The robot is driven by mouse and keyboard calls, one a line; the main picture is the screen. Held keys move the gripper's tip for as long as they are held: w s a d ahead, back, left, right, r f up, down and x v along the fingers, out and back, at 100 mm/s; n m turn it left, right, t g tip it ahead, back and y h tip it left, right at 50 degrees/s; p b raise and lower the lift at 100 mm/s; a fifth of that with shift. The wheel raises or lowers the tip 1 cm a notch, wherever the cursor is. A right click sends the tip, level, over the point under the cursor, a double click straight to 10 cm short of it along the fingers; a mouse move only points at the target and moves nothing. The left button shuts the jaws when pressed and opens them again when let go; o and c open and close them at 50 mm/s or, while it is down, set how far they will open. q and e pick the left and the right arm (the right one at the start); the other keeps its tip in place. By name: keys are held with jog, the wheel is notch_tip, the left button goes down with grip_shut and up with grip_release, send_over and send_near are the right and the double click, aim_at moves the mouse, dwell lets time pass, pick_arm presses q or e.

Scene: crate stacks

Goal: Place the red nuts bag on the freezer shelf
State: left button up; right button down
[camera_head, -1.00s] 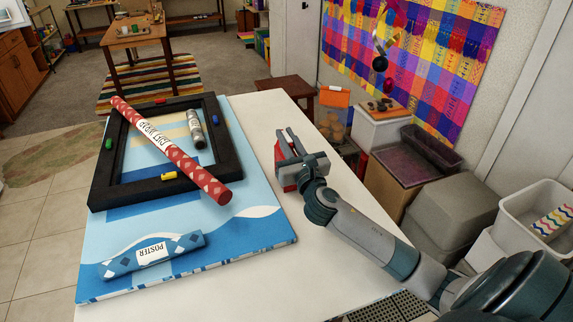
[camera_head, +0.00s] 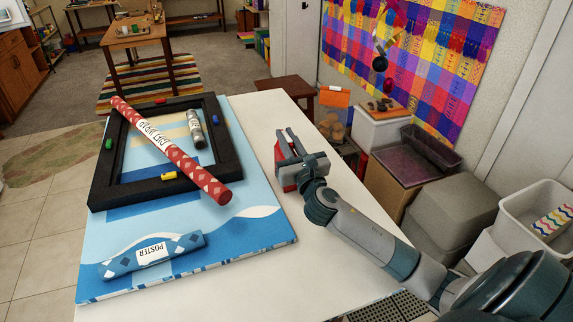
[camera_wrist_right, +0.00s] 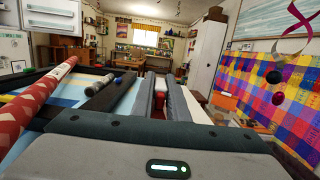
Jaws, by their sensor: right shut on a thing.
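A small red thing (camera_head: 279,162), likely the red nuts bag, is mostly hidden by my right gripper (camera_head: 291,146), which is shut on it above the white table's right part. In the right wrist view a red strip (camera_wrist_right: 161,100) shows between the two grey fingers of the right gripper (camera_wrist_right: 162,88). No label on it can be read. I cannot make out a freezer shelf in either view. My left gripper is not in view.
The white table (camera_head: 262,120) bears a blue board (camera_head: 262,228), a black frame (camera_head: 228,150), a red patterned roll (camera_head: 180,160), a blue poster roll (camera_head: 185,243) and a silver can (camera_head: 195,130). Bins and boxes (camera_head: 455,205) crowd the floor at right.

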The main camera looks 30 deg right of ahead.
dwell(0.7)
jog(key=shift+r+b, duration=0.3)
jog(key=shift+r, duration=1.8)
jog(key=shift+s+d, duration=0.2)
jog(key=shift+s, duration=0.05)
jog(key=s+d+r+b, duration=0.3)
jog(key=s+d+r, duration=0.3)
jog(key=s, duration=0.3)
jog(key=shift+d+r, duration=0.2)
jog(key=shift+r, duration=0.35)
